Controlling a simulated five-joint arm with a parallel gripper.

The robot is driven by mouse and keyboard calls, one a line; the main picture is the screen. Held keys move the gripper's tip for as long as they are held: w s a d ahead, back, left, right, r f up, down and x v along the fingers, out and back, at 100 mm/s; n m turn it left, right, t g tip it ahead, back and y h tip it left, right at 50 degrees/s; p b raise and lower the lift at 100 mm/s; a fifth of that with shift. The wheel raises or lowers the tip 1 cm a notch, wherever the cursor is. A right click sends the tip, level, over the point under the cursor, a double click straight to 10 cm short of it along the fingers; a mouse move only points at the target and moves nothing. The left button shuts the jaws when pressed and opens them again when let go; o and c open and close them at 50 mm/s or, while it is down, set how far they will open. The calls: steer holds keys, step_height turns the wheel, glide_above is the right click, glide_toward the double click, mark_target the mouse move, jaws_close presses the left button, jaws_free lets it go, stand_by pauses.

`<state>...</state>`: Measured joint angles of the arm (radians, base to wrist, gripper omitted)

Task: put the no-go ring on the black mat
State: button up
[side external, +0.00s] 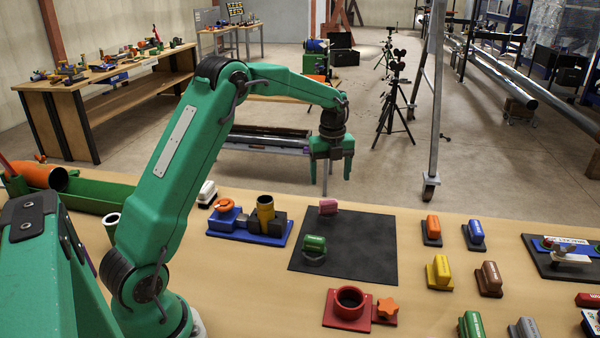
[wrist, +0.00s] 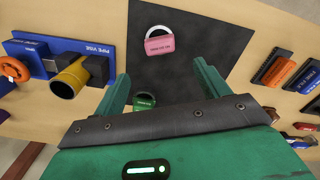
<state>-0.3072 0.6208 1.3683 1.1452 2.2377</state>
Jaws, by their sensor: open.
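A pink-handled piece with a grey ring (wrist: 161,44) lies on the black mat (wrist: 215,25). I take it for the no-go ring, but its label is too small to read surely. In the side view the pink piece (side external: 328,206) is near the far left corner of the mat (side external: 365,255). A green-handled ring piece (side external: 314,243) lies on the mat's left part, partly hidden by my gripper in the wrist view (wrist: 143,101). My gripper (side external: 337,186) is open and empty, raised above the bench beyond the mat's far edge, fingers pointing down.
A blue pipe vise (side external: 250,226) with a yellow pipe stands left of the mat. A red block with a dark bore (side external: 349,302) is in front. Several coloured blocks, one of them yellow (side external: 439,272), stand to the right. The mat's right half is clear.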

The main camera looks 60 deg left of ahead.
steer(key=s+d+r+n+t, duration=0.3)
steer(key=s+d+r+n, duration=0.8)
steer(key=s+r, duration=0.25)
steer(key=s+d+f+n+t, duration=0.1)
steer(key=s+d+n, duration=0.1)
steer(key=s+n, duration=0.3)
steer(key=s+d+f+n+t, duration=0.1)
steer(key=s+d+n, duration=0.2)
steer(key=s+n, duration=0.3)
steer(key=s, duration=0.5)
steer(key=shift+d+f+t, duration=0.15)
steer(key=shift+d+t, duration=0.1)
steer(key=shift+t, duration=0.05)
